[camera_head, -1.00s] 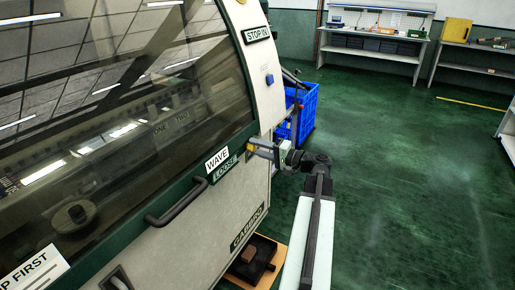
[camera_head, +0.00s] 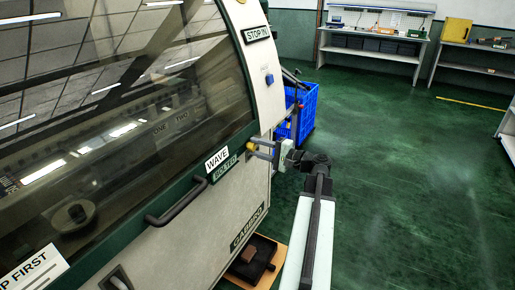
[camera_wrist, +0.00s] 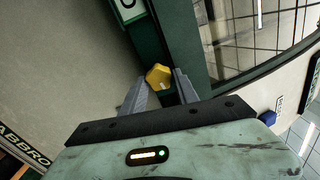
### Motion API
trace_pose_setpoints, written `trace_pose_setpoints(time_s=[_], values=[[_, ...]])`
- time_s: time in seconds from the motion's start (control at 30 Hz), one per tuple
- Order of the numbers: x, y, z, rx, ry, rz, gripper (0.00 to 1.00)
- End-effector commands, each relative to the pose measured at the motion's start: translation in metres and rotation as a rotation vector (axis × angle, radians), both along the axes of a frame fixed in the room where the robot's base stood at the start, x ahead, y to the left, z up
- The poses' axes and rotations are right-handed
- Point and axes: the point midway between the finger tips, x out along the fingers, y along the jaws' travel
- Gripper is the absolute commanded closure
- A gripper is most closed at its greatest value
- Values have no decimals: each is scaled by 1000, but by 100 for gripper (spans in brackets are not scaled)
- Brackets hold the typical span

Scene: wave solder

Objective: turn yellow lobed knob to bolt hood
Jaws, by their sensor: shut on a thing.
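The yellow lobed knob (camera_wrist: 158,76) sits on the dark green frame of the hood. My gripper (camera_wrist: 160,84) is shut on it, with one grey finger on each side in the wrist view. In the head view the knob (camera_head: 250,146) shows as a small yellow spot at the tips of my gripper (camera_head: 256,149). The hood (camera_head: 120,110) is down, with a large dark glass pane. Beside the knob, a label (camera_head: 226,168) under the WAVE sign reads BOLTED.
A black hood handle (camera_head: 178,204) juts out left of the knob. A blue crate (camera_head: 308,112) stands behind my arm. A black tray (camera_head: 262,258) lies low beside the machine. The green floor (camera_head: 410,180) at right is clear.

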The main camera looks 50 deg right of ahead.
Motion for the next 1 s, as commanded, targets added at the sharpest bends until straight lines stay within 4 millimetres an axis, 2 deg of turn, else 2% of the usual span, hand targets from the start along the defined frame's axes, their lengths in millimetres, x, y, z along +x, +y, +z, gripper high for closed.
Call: trace_pose_setpoints(time_s=[0.13, 0.17, 0.23, 0.57, 0.67, 0.9, 1.0], values=[[0, 0, 0, -1, 0, -1, 100], [0, 0, 0, -1, 0, -1, 61], [0, 0, 0, -1, 0, -1, 42], [-2, -1, 0, -1, 0, -1, 42], [-14, -4, 0, -1, 0, -2, 42], [-59, -15, 0, -1, -1, -3, 42], [-70, -17, 0, -1, 0, -1, 42]])
